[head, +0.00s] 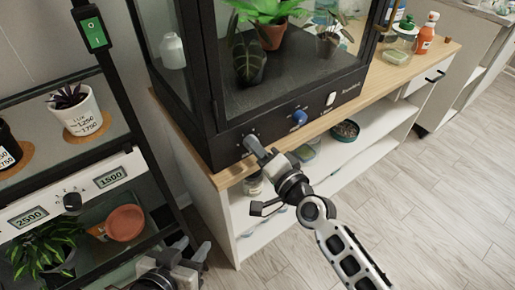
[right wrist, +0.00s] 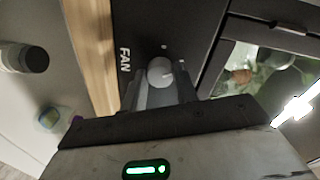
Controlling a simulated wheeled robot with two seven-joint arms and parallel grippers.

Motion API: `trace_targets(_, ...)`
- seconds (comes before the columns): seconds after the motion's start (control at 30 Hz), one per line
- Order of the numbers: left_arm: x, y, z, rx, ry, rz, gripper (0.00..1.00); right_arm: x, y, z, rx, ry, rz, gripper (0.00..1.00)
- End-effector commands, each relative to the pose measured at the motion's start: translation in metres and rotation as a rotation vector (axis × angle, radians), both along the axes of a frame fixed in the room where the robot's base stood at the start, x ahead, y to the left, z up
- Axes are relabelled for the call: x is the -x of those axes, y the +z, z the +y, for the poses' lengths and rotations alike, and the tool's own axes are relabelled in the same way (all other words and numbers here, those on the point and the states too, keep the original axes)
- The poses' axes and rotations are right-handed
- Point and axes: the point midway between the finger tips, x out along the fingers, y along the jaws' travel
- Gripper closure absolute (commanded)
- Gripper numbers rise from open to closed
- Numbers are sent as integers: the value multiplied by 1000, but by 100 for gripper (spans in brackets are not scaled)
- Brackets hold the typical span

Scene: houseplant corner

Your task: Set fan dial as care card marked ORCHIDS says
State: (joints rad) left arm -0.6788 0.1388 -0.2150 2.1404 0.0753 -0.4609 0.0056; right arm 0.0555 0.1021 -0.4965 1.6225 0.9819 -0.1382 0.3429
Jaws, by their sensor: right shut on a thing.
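The fan dial (right wrist: 161,71) is a pale round knob beside the word FAN on the dark panel in the right wrist view. My right gripper (head: 252,144) is at the front base of the black glass cabinet (head: 226,149); in the right wrist view its fingers (right wrist: 160,84) are shut on the dial from both sides. No care card marked ORCHIDS can be made out.
A blue knob (head: 299,117) and a white switch (head: 331,99) sit further right on the cabinet front. A wooden counter edge (head: 228,176) runs below. A plant rack with a black knob (head: 72,201) and number displays stands at left. The floor at right is clear.

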Motion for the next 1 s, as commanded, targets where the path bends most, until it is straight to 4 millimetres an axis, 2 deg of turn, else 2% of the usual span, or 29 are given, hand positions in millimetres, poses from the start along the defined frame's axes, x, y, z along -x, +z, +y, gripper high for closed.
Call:
trace_targets(0.57, 1, 0, 0, -1, 0, 3, 64, 0, 0, -1, -29, -2, 21, 93)
trace_targets(0.6, 2, 0, 0, -1, 0, 4, 64, 0, 0, -1, -29, -2, 21, 68)
trace_targets(0.67, 2, 0, 0, 0, -1, 4, 64, 0, 0, -1, -29, -2, 21, 51)
trace_targets(0.7, 2, 0, 0, 0, -1, 4, 64, 0, 0, -1, -29, -2, 21, 49)
trace_targets(1.0, 2, 0, 0, -1, 0, 4, 64, 2, 0, -2, -29, -1, 22, 49)
